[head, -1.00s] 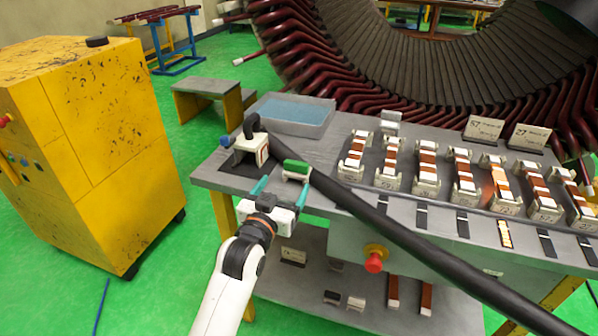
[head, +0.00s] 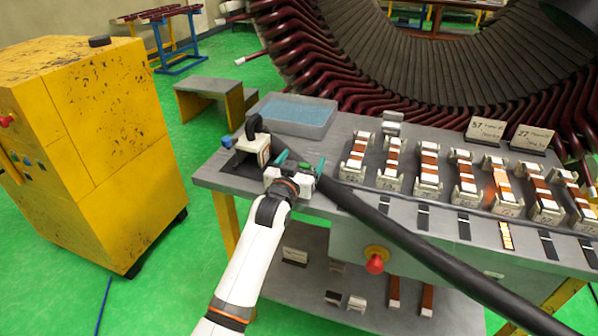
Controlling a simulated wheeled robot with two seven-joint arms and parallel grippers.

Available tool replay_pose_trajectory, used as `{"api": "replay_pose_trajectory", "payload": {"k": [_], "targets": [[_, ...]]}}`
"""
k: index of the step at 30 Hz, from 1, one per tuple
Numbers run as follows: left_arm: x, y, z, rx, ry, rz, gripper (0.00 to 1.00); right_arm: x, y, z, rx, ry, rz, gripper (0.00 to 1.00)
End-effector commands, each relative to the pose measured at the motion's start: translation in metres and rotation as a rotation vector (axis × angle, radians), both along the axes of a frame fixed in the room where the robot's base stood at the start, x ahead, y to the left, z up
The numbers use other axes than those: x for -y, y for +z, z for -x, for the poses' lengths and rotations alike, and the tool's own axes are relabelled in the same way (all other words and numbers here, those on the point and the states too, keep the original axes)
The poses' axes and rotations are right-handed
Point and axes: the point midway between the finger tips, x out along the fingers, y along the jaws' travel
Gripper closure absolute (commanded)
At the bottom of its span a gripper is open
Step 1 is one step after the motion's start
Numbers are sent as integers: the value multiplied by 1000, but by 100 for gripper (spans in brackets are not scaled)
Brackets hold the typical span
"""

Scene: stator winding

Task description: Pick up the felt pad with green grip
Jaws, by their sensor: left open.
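The felt pad with green grip (head: 305,167) is on the grey workbench near its left front. Only a small green part shows; the rest is hidden behind my left gripper and the black hose. My left gripper (head: 300,160) is open, with its two teal fingertips on either side of the green grip as seen from here. I cannot tell whether the fingers touch it. My right gripper is not in view.
A thick black hose (head: 400,235) crosses the bench close to the gripper, by a pale block (head: 258,149). A blue-lined tray (head: 297,113) is behind. Several coil holders (head: 392,180) stand to the right. A yellow cabinet (head: 100,150) stands left.

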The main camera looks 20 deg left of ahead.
Motion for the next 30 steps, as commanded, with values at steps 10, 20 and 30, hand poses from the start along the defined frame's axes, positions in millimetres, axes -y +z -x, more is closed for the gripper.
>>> {"api": "replay_pose_trajectory", "payload": {"k": [10,20,30], "targets": [[0,0,0,0,0,0,51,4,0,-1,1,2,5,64],[0,1,0,1,0,0,68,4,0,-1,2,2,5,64],[0,56,0,5,0,-1,68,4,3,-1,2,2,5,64]]}}
